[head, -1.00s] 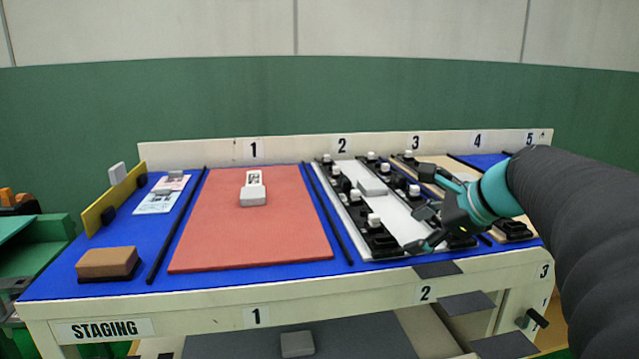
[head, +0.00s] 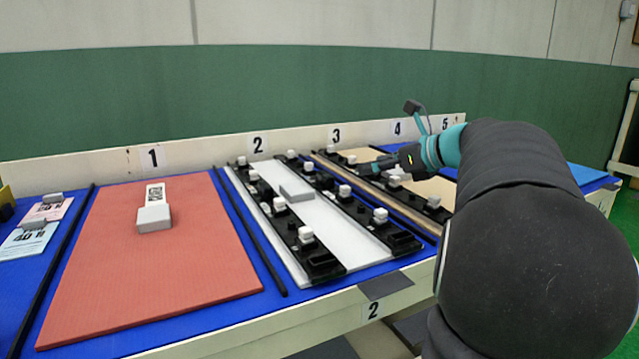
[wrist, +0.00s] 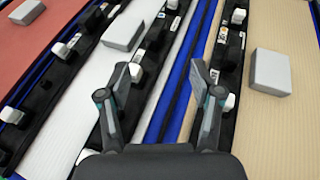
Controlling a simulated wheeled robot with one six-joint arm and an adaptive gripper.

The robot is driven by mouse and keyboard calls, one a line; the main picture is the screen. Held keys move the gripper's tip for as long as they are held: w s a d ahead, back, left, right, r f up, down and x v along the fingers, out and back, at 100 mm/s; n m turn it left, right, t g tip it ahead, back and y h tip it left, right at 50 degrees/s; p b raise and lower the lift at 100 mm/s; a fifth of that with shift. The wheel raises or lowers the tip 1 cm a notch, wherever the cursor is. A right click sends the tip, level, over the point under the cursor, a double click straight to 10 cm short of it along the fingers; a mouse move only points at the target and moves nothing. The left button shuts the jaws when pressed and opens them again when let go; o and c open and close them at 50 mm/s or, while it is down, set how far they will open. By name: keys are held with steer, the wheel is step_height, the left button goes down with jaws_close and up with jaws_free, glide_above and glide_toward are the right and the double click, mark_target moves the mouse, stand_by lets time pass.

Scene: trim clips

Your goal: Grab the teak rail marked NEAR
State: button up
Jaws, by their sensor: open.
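A tan, wood-toned board (head: 438,188) lies in bay 3, with a black rail carrying white knobs along its left side (head: 415,196). In the wrist view this black rail (wrist: 234,60) runs beside the tan board (wrist: 270,115), partly covered by my right finger. I cannot read the word NEAR on any rail. My gripper (head: 388,138) is open and empty above bay 3. In the wrist view my gripper (wrist: 160,73) spans the white board's right edge, with the tan board's rail at its right finger.
A white board (head: 335,225) with two black rails and a grey block (head: 297,191) lies in bay 2. A red board (head: 150,260) with a white block (head: 154,218) lies in bay 1. A grey block (wrist: 271,72) rests on the tan board. Black divider bars separate bays.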

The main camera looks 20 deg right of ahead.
glide_toward(324, 175)
steer(key=shift+x, duration=0.9)
steer(key=shift+b+x, duration=0.3)
steer(key=shift+x, duration=2.9)
steer(key=shift+d, duration=0.1)
jaws_close()
